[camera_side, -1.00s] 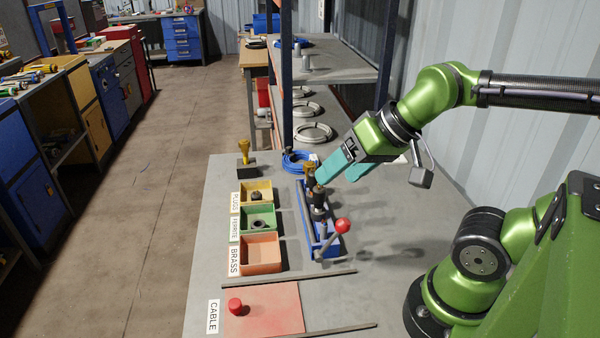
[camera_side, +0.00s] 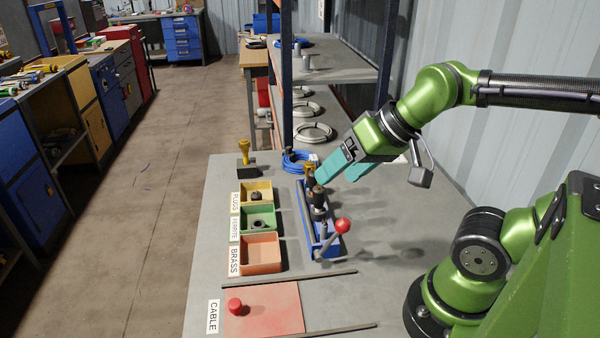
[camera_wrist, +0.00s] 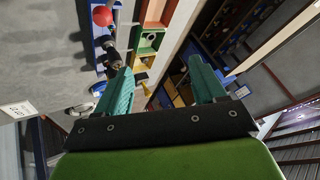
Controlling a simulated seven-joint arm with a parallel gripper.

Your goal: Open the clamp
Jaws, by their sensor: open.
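The clamp is a blue fixture (camera_side: 306,214) on the grey bench, with a lever ending in a red ball knob (camera_side: 342,226) at its near end. The lever leans up to the right. A dark cylindrical piece (camera_side: 319,197) stands in the fixture, with a brass-coloured part (camera_side: 309,169) behind it. My gripper (camera_side: 337,172), with teal fingers, is open and empty just right of and above the fixture's far half, apart from the knob. In the wrist view the red knob (camera_wrist: 102,16) is at upper left, beyond the open fingers (camera_wrist: 160,82).
Left of the clamp are yellow (camera_side: 243,203), green (camera_side: 245,236) and orange (camera_side: 245,267) bins. A reddish pad (camera_side: 275,305) with a red button (camera_side: 235,306) lies at the front. A blue cable coil (camera_side: 286,165) is behind. Bench space right of the clamp is clear.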

